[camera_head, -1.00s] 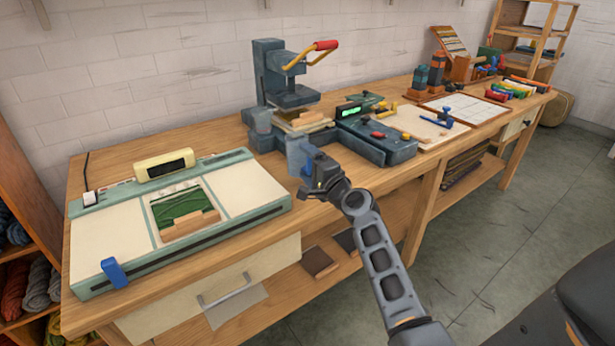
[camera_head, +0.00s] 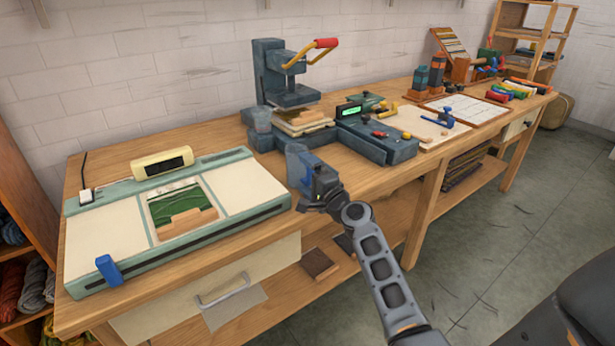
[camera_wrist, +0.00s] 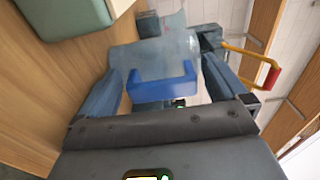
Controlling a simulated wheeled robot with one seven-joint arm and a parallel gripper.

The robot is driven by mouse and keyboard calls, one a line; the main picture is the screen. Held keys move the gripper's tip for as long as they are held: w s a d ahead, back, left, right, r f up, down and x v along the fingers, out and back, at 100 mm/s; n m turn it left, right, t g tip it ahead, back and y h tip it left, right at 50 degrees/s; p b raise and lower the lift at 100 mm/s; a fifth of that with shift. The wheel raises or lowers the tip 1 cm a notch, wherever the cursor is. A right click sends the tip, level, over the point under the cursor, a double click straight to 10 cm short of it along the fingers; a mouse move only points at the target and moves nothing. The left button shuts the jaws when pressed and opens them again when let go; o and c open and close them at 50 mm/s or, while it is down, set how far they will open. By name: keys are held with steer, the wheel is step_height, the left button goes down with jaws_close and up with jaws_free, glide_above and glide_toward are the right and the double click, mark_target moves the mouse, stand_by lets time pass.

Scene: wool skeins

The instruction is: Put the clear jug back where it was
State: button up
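The clear jug (camera_head: 295,163) is a greyish see-through vessel with a blue handle, at the table's front edge between the flat cream machine and the press. My gripper (camera_head: 317,182) is on its right, near side. In the wrist view the jug (camera_wrist: 125,62) is straight ahead and its blue handle (camera_wrist: 163,83) sits between my two fingers (camera_wrist: 165,88). Whether the jug's base touches the tabletop is hard to tell.
The wooden table (camera_head: 232,150) has bare wood around the jug. The cream machine (camera_head: 110,223) stands left. A dark blue scale-like device (camera_head: 375,140) is right.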

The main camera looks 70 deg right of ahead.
steer(key=shift+r, duration=0.1)
steer(key=shift+s+r, duration=0.1)
steer(key=b+v, duration=0.1)
steer(key=v, duration=0.9)
steer(key=s+a+f+n+g+y, duration=0.1)
steer(key=s+a+f+n+y, duration=0.3)
steer(key=a, duration=0.6)
steer(key=s+a+f+n+h, duration=0.15)
steer(key=a+n, duration=0.35)
steer(key=a, duration=0.6)
steer(key=s+a+r+n+y, duration=0.3)
steer(key=s+a+r+n, duration=0.1)
steer(key=s+a+n, duration=0.3)
steer(key=s+a+r+n+y, duration=0.4)
steer(key=s+a+n, duration=0.3)
steer(key=a+n, duration=0.1)
steer(key=shift+a+r+n+t, duration=0.3)
steer(key=shift+a+n+t, duration=0.1)
steer(key=shift+a, duration=0.35)
steer(key=shift+y, duration=0.25)
